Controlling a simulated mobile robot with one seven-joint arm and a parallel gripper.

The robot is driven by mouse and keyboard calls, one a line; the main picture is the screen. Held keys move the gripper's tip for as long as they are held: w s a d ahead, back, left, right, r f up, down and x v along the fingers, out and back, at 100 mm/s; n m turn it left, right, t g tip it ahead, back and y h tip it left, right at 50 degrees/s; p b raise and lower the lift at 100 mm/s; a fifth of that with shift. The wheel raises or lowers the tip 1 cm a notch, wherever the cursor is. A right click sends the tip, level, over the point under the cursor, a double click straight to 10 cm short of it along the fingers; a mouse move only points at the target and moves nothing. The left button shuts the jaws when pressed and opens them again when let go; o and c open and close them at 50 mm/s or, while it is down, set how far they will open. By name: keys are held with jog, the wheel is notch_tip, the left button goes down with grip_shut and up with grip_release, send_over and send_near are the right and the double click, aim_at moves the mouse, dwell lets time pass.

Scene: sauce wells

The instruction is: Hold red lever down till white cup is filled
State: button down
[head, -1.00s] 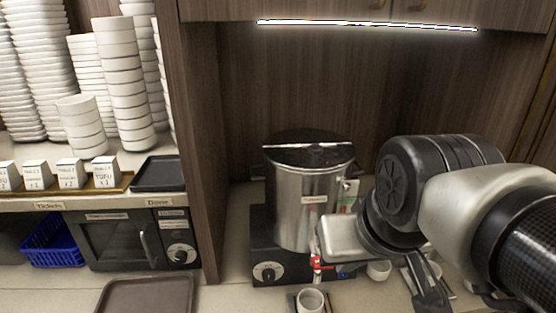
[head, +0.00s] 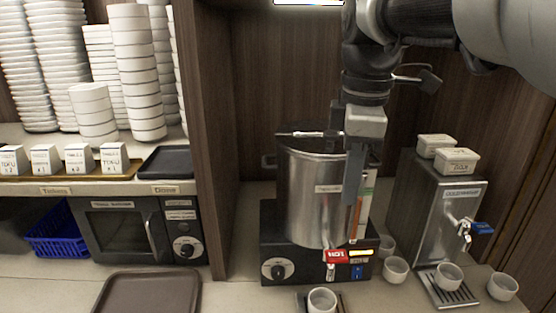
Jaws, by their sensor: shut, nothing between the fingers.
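The red lever (head: 336,256), marked HOT, is at the front of the steel pot (head: 312,200). A white cup (head: 321,300) stands below it on a small dark drip tray; how full it is I cannot tell. My gripper (head: 351,202) points down in front of the pot's right side, above the lever and apart from it in the picture. Its fingers look shut with nothing between them. They hide part of the pot's side.
The pot sits on a black heater base (head: 278,242) with a knob. To the right, a steel dispenser (head: 455,205) has a blue lever (head: 482,228) and several white cups around it. A brown tray (head: 148,292) lies on the counter at left.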

aim_at(337, 255)
jog(key=w+n, duration=0.2)
jog(key=shift+n+g, duration=0.4)
notch_tip(337, 255, down, 14)
jog(key=b, duration=0.2)
jog(key=shift+s+b, duration=0.1)
jog(key=shift+b, duration=0.2)
